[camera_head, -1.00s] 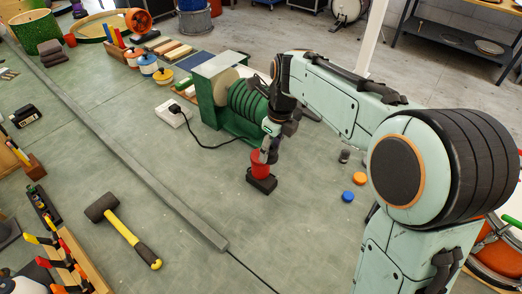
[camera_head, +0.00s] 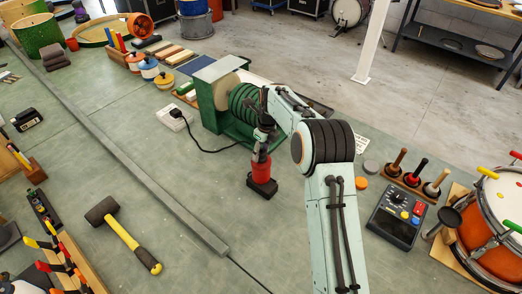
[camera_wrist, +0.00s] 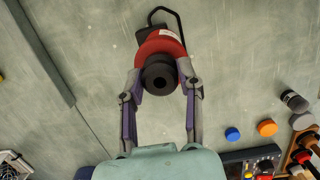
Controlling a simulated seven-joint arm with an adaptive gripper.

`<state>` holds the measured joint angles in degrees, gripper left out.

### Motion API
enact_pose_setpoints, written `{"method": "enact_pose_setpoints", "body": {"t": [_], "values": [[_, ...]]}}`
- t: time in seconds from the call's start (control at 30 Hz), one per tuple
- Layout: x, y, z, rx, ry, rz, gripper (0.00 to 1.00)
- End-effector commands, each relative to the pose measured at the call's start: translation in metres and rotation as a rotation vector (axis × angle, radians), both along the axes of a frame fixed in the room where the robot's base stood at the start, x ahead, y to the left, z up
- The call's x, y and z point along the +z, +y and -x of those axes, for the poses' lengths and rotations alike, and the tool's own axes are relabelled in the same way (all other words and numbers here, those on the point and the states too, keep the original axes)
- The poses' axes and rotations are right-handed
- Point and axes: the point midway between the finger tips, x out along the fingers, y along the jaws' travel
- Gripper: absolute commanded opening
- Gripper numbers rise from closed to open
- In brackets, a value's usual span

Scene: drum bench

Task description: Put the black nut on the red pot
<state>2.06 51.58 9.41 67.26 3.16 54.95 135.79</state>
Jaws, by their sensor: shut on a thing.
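The red pot (camera_head: 262,170) stands upright on a black base (camera_head: 262,187) on the bench, left of my arm. It also shows in the wrist view (camera_wrist: 160,44), partly hidden. My gripper (camera_wrist: 160,80) is shut on the nut, one finger on each side. In the head view my gripper (camera_head: 263,148) is right over the pot's top, and the nut cannot be made out. Whether nut and pot touch, I cannot tell.
A green machine (camera_head: 225,98) stands close behind the pot, with a black cable on the bench. An orange disc (camera_head: 361,183), a grey disc (camera_head: 371,166) and a control box (camera_head: 396,217) lie to the right. A mallet (camera_head: 125,235) lies at front left. Bench left of the pot is clear.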

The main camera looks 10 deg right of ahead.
Motion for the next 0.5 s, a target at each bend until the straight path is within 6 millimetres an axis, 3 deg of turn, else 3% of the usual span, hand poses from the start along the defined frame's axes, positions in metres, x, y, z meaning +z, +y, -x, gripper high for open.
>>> {"method": "enact_pose_setpoints", "body": {"t": [0.27, 0.3, 0.37, 0.4, 0.5], "values": [[-0.0017, 0.0002, 0.0001, 0.0, 0.001, -0.001, 0.1], [-0.0026, 0.0002, 0.0002, 0.0, 0.001, -0.001, 0.38], [-0.0022, 0.0002, 0.0001, 0.0, -0.001, -0.001, 0.57], [-0.0022, 0.0002, 0.0001, 0.0, -0.001, -0.001, 0.61], [-0.002, 0.0002, 0.0001, 0.0, -0.001, -0.001, 0.61]]}}
